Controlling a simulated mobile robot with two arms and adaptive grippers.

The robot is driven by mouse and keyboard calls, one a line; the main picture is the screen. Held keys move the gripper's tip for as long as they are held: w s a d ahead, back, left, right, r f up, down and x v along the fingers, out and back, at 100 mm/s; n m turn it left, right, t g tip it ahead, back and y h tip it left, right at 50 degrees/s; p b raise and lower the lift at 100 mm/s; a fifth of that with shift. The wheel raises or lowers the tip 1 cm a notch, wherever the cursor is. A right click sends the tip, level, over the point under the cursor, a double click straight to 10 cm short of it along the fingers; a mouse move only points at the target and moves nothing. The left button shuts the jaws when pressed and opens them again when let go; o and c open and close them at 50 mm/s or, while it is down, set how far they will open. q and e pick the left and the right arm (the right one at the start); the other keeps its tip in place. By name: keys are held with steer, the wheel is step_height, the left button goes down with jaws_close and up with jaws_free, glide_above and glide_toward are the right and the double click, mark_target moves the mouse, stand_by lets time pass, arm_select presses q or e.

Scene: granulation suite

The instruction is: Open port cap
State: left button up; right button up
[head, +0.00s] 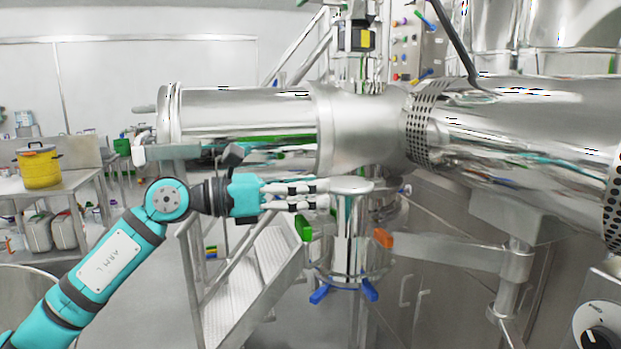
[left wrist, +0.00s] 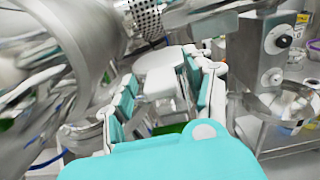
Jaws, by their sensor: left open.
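The port cap (head: 352,185) is a round, flat metal lid on top of a short upright steel port (head: 350,235), below the large horizontal vessel. It looks closed and level. My left gripper (head: 325,195) reaches in from the left, with its fingertips at the cap's left edge. In the left wrist view, my left gripper (left wrist: 165,80) has its teal-padded fingers spread apart. A pale flat piece, which looks like the cap (left wrist: 158,82), lies between and beyond the fingertips. I cannot tell whether they touch it. My right gripper is not in view.
The big steel vessel (head: 250,118) runs just above my left gripper. A green handle (head: 303,228), an orange handle (head: 383,238) and blue levers (head: 320,294) stick out around the port. Metal steps (head: 250,285) stand below. A yellow pot (head: 40,170) stands on the left table.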

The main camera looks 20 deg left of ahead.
arm_select(q)
steer(key=shift+w+d, duration=0.15)
steer(key=shift+d, duration=0.05)
jaws_close()
stand_by(0.3)
